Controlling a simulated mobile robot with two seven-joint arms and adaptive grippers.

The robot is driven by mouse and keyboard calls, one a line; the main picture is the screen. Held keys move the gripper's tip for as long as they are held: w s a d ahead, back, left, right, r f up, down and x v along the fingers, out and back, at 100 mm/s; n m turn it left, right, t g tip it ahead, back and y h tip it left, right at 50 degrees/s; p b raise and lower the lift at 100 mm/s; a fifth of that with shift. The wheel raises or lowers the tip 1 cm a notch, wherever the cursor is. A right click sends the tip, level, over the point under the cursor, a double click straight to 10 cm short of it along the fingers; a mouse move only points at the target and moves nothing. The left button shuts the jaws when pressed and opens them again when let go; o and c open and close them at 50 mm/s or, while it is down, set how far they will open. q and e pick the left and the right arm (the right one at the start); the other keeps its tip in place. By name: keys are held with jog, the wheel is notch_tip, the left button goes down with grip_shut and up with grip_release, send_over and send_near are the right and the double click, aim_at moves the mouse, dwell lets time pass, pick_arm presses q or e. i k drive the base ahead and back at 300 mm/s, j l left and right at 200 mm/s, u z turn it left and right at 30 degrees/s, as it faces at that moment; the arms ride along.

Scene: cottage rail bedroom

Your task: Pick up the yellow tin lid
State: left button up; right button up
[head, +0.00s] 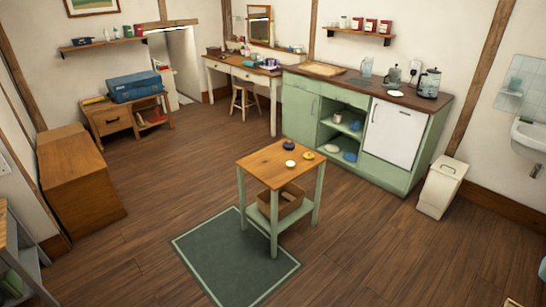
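A small yellow round thing (308,155), which looks like the yellow tin lid, lies near the right edge of the small wooden-topped table (262,158). It is too small to make out details. A dark blue round object (289,145) sits behind and left of it, and a cream round object (290,163) lies in front and left of it. The three stand apart from one another. Neither of my grippers shows in the head view.
The table has green legs and a lower shelf with a brown box (280,204). A green mat (236,262) lies under and in front of it. A green kitchen counter (372,131) and a white bin (441,189) stand behind right. Wooden floor is clear around the table.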

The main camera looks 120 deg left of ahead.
aim_at(308, 156)
jog(key=u, duration=3.55)
jog(key=i+l, duration=0.25)
jog(key=i, duration=0.3)
jog(key=i+l, duration=0.25)
jog(key=i, duration=0.25)
jog(key=i+l, duration=0.25)
jog(key=i, duration=0.3)
jog(key=i+l, duration=0.25)
jog(key=i, duration=0.3)
jog(key=i+l, duration=0.3)
jog(key=i, duration=0.25)
jog(key=i+l, duration=0.25)
jog(key=i, duration=0.25)
jog(key=i+l+u, duration=0.1)
jog(key=i+l, duration=0.15)
jog(key=i, duration=0.3)
